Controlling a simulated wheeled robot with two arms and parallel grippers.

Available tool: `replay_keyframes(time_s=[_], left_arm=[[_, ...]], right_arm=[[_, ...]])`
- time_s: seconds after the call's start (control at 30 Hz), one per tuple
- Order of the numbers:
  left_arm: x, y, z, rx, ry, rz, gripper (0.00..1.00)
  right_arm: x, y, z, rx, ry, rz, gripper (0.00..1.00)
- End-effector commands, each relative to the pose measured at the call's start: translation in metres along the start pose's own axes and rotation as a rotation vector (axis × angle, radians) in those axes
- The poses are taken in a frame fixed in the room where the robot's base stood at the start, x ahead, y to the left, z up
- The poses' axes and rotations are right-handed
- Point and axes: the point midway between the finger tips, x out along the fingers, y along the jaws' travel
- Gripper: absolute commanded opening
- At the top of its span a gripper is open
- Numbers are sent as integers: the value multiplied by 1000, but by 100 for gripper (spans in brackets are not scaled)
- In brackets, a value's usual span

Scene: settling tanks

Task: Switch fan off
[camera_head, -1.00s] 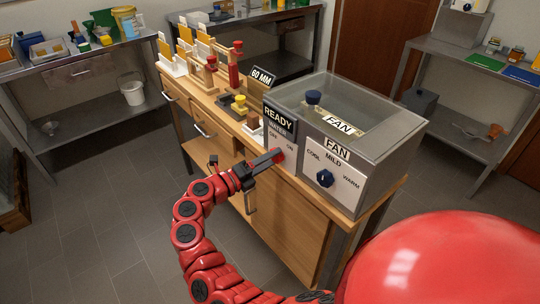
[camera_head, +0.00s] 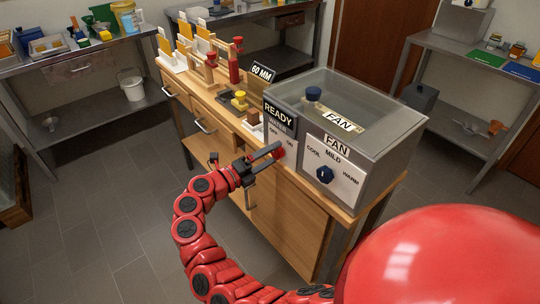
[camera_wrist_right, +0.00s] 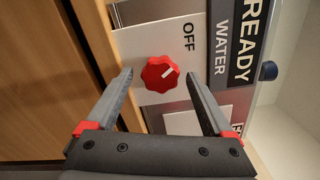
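The box with a clear top (camera_head: 395,150) stands on the wooden bench. Its front has a FAN panel (camera_head: 345,195) marked COOL, MILD and WARM, with a dark blue knob (camera_head: 324,174) whose mark is too small to read surely. Left of it is a WATER panel with OFF and ON and a red knob (camera_head: 279,152). In the right wrist view the red knob (camera_wrist_right: 160,74) has its white mark slanting toward OFF. My right gripper (camera_head: 280,154) is open, its fingers spread around the front of this red knob without visibly gripping it. My left gripper is not in view.
A READY sign (camera_head: 279,118) sits above the WATER panel. The bench's left end holds racks and small blocks.

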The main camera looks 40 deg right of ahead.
Motion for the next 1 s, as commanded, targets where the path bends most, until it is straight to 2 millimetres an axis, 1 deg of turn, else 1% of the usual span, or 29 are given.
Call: replay_keyframes(time_s=[0.17,0.27,0.33,0.47,0.6,0.8,0.9,1.0], left_arm=[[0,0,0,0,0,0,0],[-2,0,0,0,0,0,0],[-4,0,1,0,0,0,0],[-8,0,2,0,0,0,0],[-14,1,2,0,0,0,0],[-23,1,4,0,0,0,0],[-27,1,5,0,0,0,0],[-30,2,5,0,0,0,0]], right_arm=[[-1,0,0,0,0,0,86],[-8,1,1,1,-3,1,86],[-18,1,1,1,-5,1,86],[-48,2,1,1,-5,1,86],[-86,3,1,0,-8,2,86],[-133,1,2,2,-8,0,86],[-152,2,0,1,-6,-2,86],[-158,2,0,1,-3,-5,86]])
